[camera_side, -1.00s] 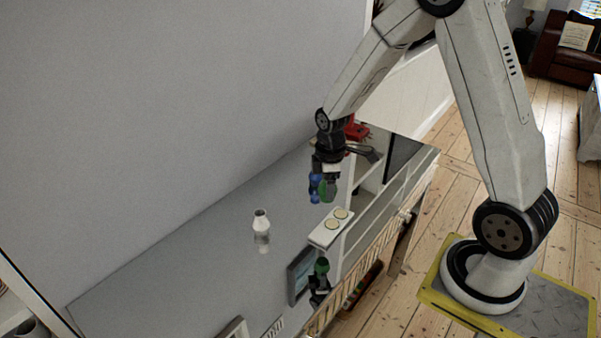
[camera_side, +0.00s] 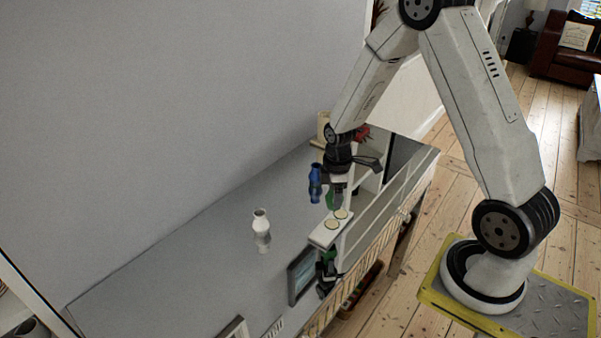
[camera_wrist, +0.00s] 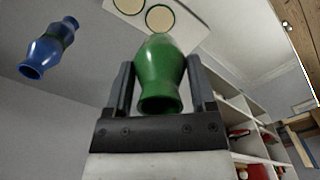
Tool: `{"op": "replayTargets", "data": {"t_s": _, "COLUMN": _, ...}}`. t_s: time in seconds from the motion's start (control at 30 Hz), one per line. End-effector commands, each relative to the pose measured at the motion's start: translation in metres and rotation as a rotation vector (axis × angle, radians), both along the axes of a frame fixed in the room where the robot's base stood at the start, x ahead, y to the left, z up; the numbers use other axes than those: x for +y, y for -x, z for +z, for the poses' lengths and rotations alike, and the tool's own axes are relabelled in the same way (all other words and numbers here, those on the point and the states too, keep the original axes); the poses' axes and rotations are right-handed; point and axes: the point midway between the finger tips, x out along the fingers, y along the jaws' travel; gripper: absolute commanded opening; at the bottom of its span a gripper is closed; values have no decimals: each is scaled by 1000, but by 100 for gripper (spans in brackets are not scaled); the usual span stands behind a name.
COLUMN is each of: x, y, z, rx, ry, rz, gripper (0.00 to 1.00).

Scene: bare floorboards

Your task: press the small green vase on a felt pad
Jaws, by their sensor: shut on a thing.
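My gripper (camera_side: 338,188) is shut on the small green vase (camera_wrist: 159,75), which sits between its two fingers in the wrist view. In the side view the green vase (camera_side: 330,200) shows partly, just above the far end of a white board (camera_side: 322,237). The board carries two round pale felt pads, one nearer (camera_side: 332,224) and one farther (camera_side: 341,214). The pads also show at the top of the wrist view (camera_wrist: 160,18). Whether the vase touches a pad I cannot tell.
A blue vase (camera_side: 315,183) stands left of my gripper, close by. A white vase (camera_side: 261,231) stands farther left on the glossy grey top (camera_side: 205,250). A red object (camera_side: 362,133) and a cream object (camera_side: 323,128) are behind my gripper. Clear surface lies left of the white vase.

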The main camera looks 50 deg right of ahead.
Motion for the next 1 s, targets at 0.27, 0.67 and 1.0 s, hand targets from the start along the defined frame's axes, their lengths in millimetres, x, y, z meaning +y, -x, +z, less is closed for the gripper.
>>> {"op": "replayTargets", "data": {"t_s": 0.27, "x": 0, "y": 0, "z": -15, "rx": 1, "ry": 0, "rz": 0, "gripper": 5}}
{"op": "replayTargets", "data": {"t_s": 0.67, "x": 0, "y": 0, "z": -45, "rx": 1, "ry": 0, "rz": 0, "gripper": 5}}
{"op": "replayTargets", "data": {"t_s": 1.0, "x": 0, "y": 0, "z": -56, "rx": -1, "ry": 1, "rz": 0, "gripper": 5}}
